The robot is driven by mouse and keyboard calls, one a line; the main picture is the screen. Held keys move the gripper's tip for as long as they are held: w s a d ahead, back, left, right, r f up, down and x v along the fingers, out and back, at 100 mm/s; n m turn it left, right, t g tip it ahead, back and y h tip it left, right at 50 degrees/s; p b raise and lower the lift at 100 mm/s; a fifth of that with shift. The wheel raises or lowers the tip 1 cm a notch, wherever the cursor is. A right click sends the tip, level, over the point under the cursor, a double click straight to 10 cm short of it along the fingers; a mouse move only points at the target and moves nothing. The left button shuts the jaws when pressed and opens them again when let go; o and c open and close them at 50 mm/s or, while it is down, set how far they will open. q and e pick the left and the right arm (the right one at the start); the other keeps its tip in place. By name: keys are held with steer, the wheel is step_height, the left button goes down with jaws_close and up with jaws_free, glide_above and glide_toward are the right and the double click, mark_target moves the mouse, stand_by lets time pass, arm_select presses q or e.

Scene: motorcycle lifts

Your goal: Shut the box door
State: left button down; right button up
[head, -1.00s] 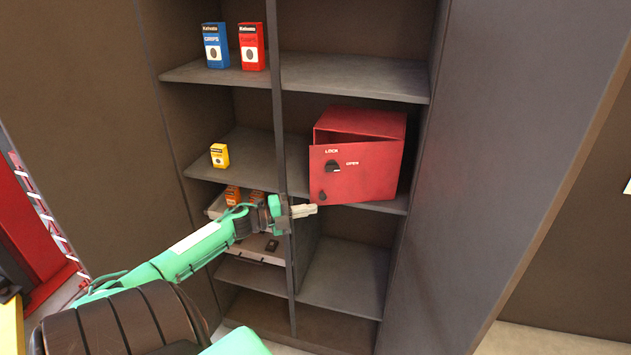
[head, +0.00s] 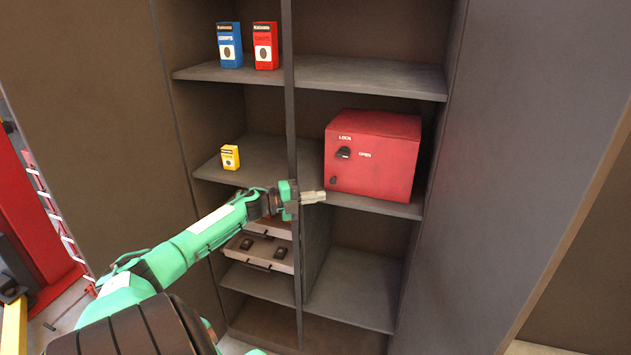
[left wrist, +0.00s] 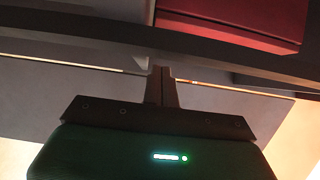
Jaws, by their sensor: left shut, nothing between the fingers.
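The red box (head: 390,165) sits on the middle shelf of the cabinet's right column. Its door (head: 352,168), with a black knob and the words LOCK and OPEN, looks flush with the box front, with no gap that I can see. My left gripper (head: 323,197) is shut and empty, just left of and below the door's lower left corner. Whether it touches the door is hard to tell. In the left wrist view, the shut fingers (left wrist: 162,84) point toward a shelf edge, and the red box (left wrist: 235,22) shows at the top. My right gripper is not in view.
A vertical divider (head: 290,100) stands just behind my left wrist. Shelves at left hold a blue box (head: 229,45), a red carton (head: 265,46) and a yellow carton (head: 230,157). Drawers (head: 262,250) stick out below. The lower right compartment (head: 350,285) is empty.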

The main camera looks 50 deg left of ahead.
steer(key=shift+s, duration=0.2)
